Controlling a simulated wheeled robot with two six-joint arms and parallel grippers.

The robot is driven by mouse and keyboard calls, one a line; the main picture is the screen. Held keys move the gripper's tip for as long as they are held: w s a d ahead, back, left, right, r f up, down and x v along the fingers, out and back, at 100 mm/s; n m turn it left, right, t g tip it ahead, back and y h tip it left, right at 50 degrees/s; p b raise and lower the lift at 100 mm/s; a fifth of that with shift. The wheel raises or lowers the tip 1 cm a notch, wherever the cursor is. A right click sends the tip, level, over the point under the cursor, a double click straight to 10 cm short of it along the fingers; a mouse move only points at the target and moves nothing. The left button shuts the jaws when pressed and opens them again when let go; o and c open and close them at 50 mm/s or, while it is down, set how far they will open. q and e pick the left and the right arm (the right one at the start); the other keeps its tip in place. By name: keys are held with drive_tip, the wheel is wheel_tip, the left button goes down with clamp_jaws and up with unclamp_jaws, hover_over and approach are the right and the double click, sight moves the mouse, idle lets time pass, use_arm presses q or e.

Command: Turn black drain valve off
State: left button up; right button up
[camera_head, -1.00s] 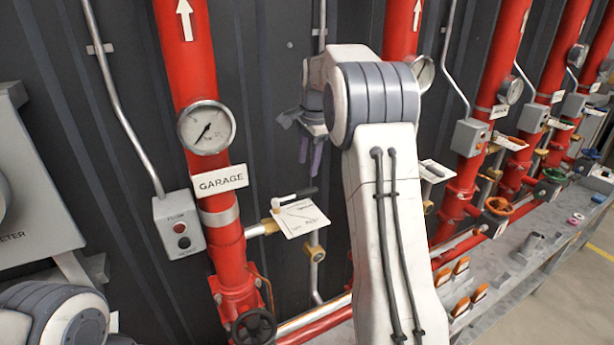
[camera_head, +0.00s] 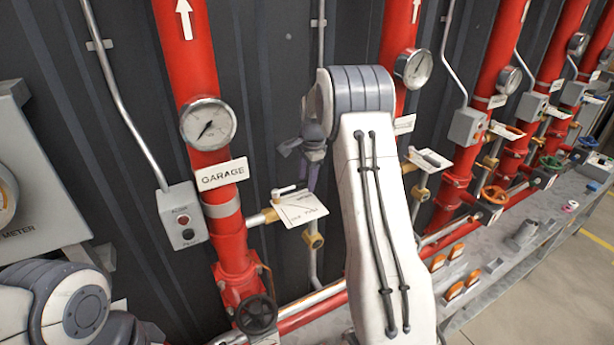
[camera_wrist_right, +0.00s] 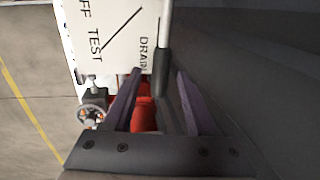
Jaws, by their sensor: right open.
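The drain valve's lever with its black grip (camera_head: 285,190) sits above a white label plate (camera_head: 303,211) on the brass fitting beside the GARAGE pipe. In the right wrist view, the black grip (camera_wrist_right: 162,75) lies between the fingertips of my right gripper (camera_wrist_right: 160,72), near the word DRAIN on the plate (camera_wrist_right: 112,35). Gaps show on both sides of it. In the head view my right gripper (camera_head: 309,178) is open, with purple-grey fingers pointing down just behind the lever; my forearm covers the area to its right. My left gripper is out of view.
The red GARAGE pipe (camera_head: 208,90) carries a gauge (camera_head: 208,124), and a dark handwheel (camera_head: 257,314) is below. A grey button box (camera_head: 182,216) is left of it. More red pipes and valves stand at right, above a grey bench (camera_head: 500,262).

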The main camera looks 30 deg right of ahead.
clamp_jaws()
idle(1.4)
